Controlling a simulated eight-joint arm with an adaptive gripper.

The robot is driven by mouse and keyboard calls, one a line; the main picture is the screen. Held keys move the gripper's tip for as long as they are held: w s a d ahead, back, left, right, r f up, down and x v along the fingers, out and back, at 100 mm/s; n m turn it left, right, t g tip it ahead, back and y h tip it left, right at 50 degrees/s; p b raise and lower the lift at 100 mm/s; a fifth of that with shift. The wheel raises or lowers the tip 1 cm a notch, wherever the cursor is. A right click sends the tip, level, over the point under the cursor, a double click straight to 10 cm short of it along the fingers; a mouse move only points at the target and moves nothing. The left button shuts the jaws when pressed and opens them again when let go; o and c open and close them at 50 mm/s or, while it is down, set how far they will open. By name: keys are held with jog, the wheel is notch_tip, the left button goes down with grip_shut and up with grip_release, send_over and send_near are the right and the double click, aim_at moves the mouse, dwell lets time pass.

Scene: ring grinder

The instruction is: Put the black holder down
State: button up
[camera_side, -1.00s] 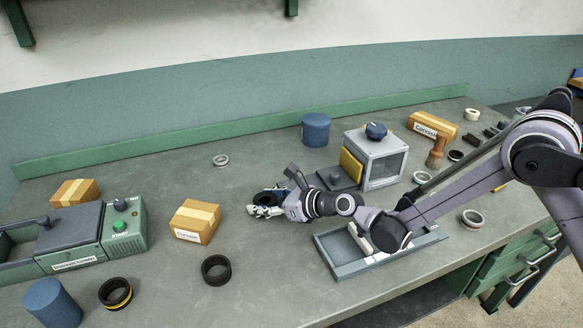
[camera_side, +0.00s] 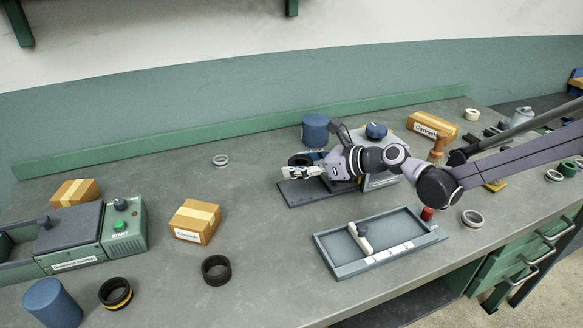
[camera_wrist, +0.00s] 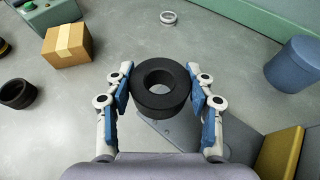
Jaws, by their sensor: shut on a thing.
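The black holder (camera_wrist: 160,105), a thick black ring, sits between the two fingers of my gripper (camera_wrist: 159,86) in the wrist view. The fingers are shut on it from both sides. In the side view my gripper (camera_side: 293,170) carries it above a dark grey plate (camera_side: 308,193) in front of the glass-fronted box (camera_side: 381,180). The holder (camera_side: 297,159) is partly hidden by the fingers there. In the wrist view the grey plate (camera_wrist: 158,131) shows just below the ring. I cannot tell whether the holder touches it.
A blue cylinder (camera_side: 316,129) stands close behind my gripper. A yellow block (camera_wrist: 279,155) is at the wrist view's lower right. A grey tray (camera_side: 330,262) lies nearer the front. A taped carton (camera_side: 195,222) and another black ring (camera_side: 216,269) lie left, with free bench between.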

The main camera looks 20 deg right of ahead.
jog(key=shift+d+r, duration=0.3)
jog(key=shift+d, duration=0.2)
jog(key=shift+d+r, duration=0.3)
jog(key=shift+d, duration=0.2)
jog(key=shift+s+r, duration=0.15)
jog(key=s+a+n+g+y, duration=0.2)
jog(key=s+a, duration=0.2)
jog(key=a, duration=0.5)
jog(key=s+a+n+g+y, duration=0.2)
jog(key=s+a+n+g, duration=0.1)
jog(key=a, duration=0.5)
jog(key=n+g+y, duration=0.1)
jog(key=n+g, duration=0.3)
send_over(145, 327)
jog(key=s, duration=0.1)
jog(key=f, duration=0.6)
jog(key=shift+s+d+f, duration=0.15)
jog(key=shift+d+f, duration=0.05)
jog(key=shift+d, duration=0.2)
jog(key=shift+a+f, duration=0.15)
jog(key=shift+f, duration=1.95)
jog(key=shift+f, duration=0.15)
